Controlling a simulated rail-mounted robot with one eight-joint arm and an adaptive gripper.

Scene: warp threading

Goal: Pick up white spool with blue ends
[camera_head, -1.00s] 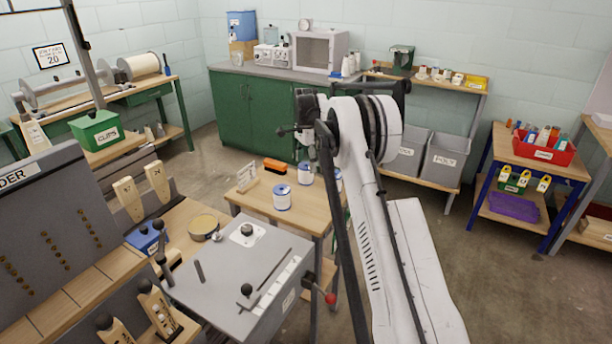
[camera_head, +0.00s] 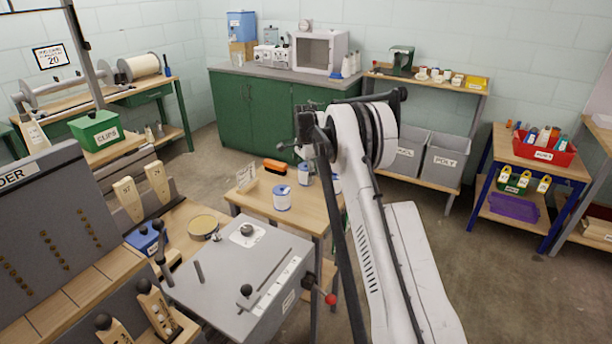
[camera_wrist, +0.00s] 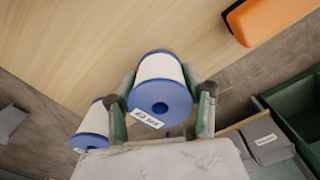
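A white spool with blue ends (camera_wrist: 160,82) sits between the fingers of my gripper (camera_wrist: 162,112) in the wrist view, its blue end with a white label towards the camera. The fingers stand one on each side, apart, with what look like narrow gaps. A second such spool (camera_wrist: 95,125) is close beside the left finger. In the head view, spools show at the table's front (camera_head: 282,198), further back (camera_head: 304,174) and beside my arm (camera_head: 336,184), partly hidden. My gripper is mostly hidden there behind my arm, near the back spool.
The spools stand on a small wooden table (camera_head: 256,205). An orange brush (camera_head: 275,166) lies near its back edge and shows in the wrist view (camera_wrist: 268,18). A grey machine (camera_head: 225,275) with levers stands in front. A green cabinet (camera_head: 245,115) is behind.

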